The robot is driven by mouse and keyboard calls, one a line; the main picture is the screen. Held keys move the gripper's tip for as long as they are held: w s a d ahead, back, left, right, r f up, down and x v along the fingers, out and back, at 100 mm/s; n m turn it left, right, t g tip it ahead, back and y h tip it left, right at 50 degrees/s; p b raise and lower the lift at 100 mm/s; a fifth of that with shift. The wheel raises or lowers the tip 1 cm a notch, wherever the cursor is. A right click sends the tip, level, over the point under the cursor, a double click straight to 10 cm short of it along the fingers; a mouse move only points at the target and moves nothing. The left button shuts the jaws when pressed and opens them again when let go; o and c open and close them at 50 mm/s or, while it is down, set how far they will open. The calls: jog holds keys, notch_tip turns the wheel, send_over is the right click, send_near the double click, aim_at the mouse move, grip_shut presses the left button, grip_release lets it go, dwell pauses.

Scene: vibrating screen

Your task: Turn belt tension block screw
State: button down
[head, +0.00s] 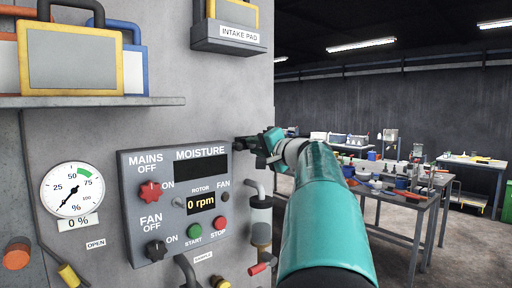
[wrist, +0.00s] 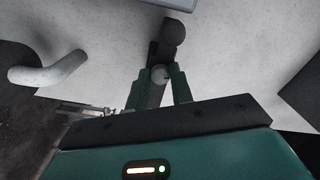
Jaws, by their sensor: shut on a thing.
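My gripper (head: 258,147) is at the right edge of the grey machine wall, right of the control panel, at the end of my teal arm. In the wrist view its two green fingers (wrist: 160,82) are shut on a dark bar (wrist: 160,53). A small round grey end (wrist: 160,73) shows between the fingertips. A dark round knob (wrist: 173,31) sits at the bar's far end, close to the pale wall. No belt tension block or screw can be made out for certain.
The control panel (head: 183,195) with switches, buttons and a 0 rpm display is left of my gripper. A round gauge (head: 72,190) reads 0 %. A pale bent pipe (wrist: 50,68) is left in the wrist view. Cluttered workbenches (head: 430,203) stand behind at the right.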

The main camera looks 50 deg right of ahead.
jog(key=n, duration=0.5)
jog(key=shift+d+n, duration=0.1)
jog(key=shift+n, duration=0.2)
jog(key=n, duration=0.4)
jog(key=shift+f+n, duration=0.1)
jog(key=shift+n, duration=0.3)
jog(key=c, duration=1.2)
grip_release()
jog(key=shift+s, duration=0.15)
jog(key=s+a, duration=0.1)
jog(key=s, duration=1.2)
jog(key=shift+s+a, duration=0.25)
jog(key=shift+a, duration=0.05)
